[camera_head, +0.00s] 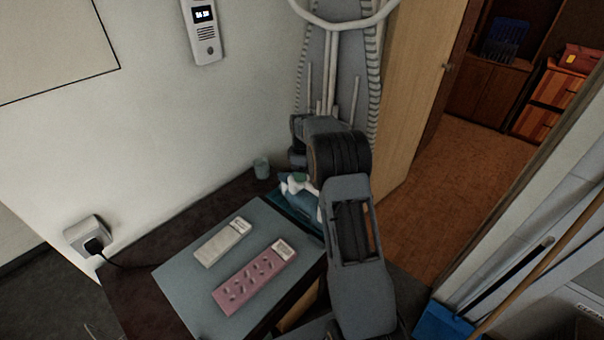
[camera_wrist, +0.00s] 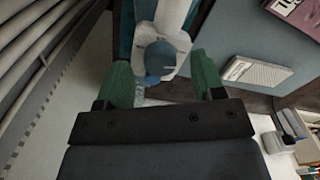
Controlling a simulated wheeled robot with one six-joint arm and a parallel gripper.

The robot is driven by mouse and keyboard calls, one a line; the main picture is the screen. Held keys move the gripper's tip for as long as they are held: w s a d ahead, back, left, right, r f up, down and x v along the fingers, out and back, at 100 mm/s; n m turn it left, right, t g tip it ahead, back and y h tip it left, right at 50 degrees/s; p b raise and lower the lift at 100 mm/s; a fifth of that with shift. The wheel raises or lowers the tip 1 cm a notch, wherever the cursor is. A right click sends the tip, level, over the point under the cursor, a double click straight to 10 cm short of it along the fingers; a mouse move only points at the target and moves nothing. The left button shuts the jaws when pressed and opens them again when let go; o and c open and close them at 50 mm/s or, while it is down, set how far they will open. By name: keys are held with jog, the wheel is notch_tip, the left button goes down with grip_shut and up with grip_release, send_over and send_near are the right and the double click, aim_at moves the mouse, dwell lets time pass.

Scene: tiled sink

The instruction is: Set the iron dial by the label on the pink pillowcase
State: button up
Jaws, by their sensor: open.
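The white iron (camera_head: 294,187) with blue parts stands at the far right end of the blue-grey board, partly hidden by my arm. In the wrist view the iron (camera_wrist: 176,14) shows its round blue dial (camera_wrist: 158,60) with a small pale pointer mark. My gripper (camera_wrist: 161,66) is open, its green fingers on either side of the dial with gaps visible.
A small cup (camera_head: 261,168) stands near the wall. A wall socket (camera_head: 88,236) holds a plug with a black cord. An ironing board (camera_head: 340,75) leans upright behind my arm.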

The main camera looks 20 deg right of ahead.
jog(key=shift+f, duration=0.7)
jog(key=c, duration=0.9)
jog(key=shift+c, duration=0.2)
jog(key=shift+m, duration=0.3)
jog(key=m, duration=0.4)
jog(key=shift+a+m, duration=0.1)
jog(key=shift+m, duration=0.2)
jog(key=m, duration=0.5)
jog(key=shift+m, duration=0.4)
